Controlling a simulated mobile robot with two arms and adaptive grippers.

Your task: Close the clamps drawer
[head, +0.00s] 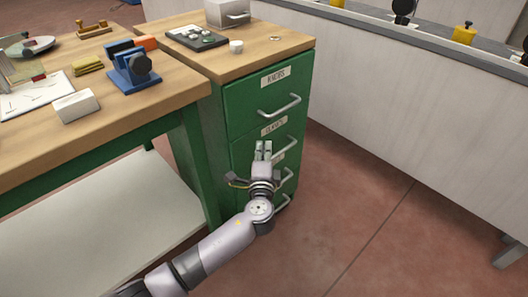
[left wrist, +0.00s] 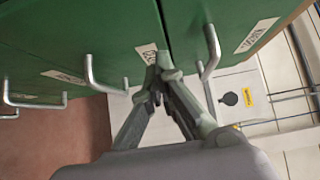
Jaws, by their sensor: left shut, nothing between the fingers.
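The green drawer cabinet (head: 247,103) has several stacked drawers with silver handles. The top label reads KNOBS (head: 276,77). The second drawer's label (head: 274,126) is too blurred to read surely, and my gripper partly covers that drawer's front and handle (head: 287,147). All fronts look about flush; I cannot tell a small gap. My left gripper (head: 263,149) is shut and empty in front of the second drawer. In the left wrist view its fingertips (left wrist: 163,62) lie close to the second label (left wrist: 148,53), between the second handle (left wrist: 100,75) and the top handle (left wrist: 210,55). Contact cannot be told.
A wooden-topped workbench (head: 150,120) with a blue vise (head: 133,67) adjoins the cabinet at left. A black tray (head: 196,38) and a grey box (head: 227,12) stand on the cabinet. A pale machine (head: 430,115) stands at right, with clear floor (head: 350,190) between.

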